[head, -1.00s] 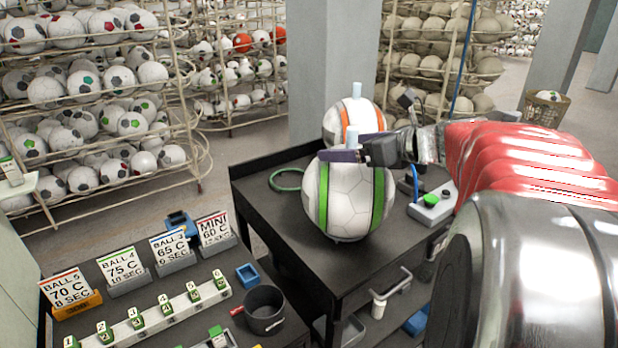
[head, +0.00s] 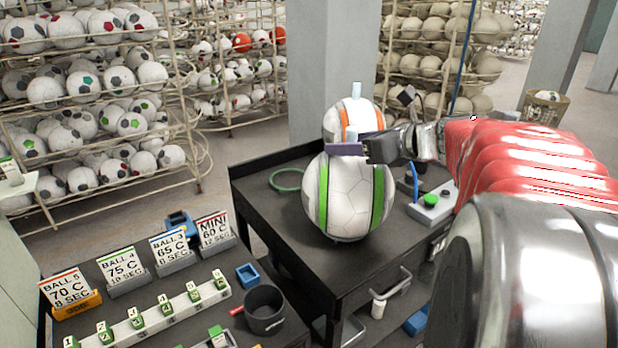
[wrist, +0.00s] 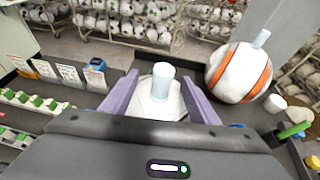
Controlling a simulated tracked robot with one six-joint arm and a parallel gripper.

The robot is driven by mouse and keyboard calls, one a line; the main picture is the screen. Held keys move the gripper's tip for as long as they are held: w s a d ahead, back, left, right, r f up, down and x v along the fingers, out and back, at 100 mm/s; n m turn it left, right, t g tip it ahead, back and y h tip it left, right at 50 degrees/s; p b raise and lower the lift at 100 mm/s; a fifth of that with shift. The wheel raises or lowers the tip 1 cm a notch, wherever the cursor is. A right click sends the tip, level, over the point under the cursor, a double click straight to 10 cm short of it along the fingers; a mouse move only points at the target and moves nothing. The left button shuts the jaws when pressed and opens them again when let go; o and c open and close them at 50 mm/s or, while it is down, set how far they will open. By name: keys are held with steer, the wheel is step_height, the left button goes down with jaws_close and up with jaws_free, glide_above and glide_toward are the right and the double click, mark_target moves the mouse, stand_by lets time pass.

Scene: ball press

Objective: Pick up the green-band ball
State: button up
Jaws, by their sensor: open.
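The green-band ball (head: 349,202), white with two green vertical bands, sits on the dark cart top in the head view. A pale blue peg (head: 351,136) stands up from its top; the peg also shows in the wrist view (wrist: 162,82). My gripper (head: 347,148) is at the top of this ball, its purple fingers level with the peg. In the wrist view my gripper (wrist: 160,99) is open, with one finger on each side of the peg and a gap on both sides. Most of the ball is hidden below the gripper in that view.
An orange-band ball (head: 345,115) with its own peg stands behind; it also shows in the wrist view (wrist: 238,74). A green ring (head: 287,180) lies on the cart (head: 270,215). A green-button box (head: 432,205) is at right. A grey pillar (head: 333,65) rises behind.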

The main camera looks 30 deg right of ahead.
steer(key=shift+s+d+f, duration=0.15)
steer(key=shift+f, duration=0.55)
jaws_close()
steer(key=shift+r, duration=0.15)
step_height(320, 180, up, 10)
steer(key=shift+r, duration=0.2)
stand_by(0.4)
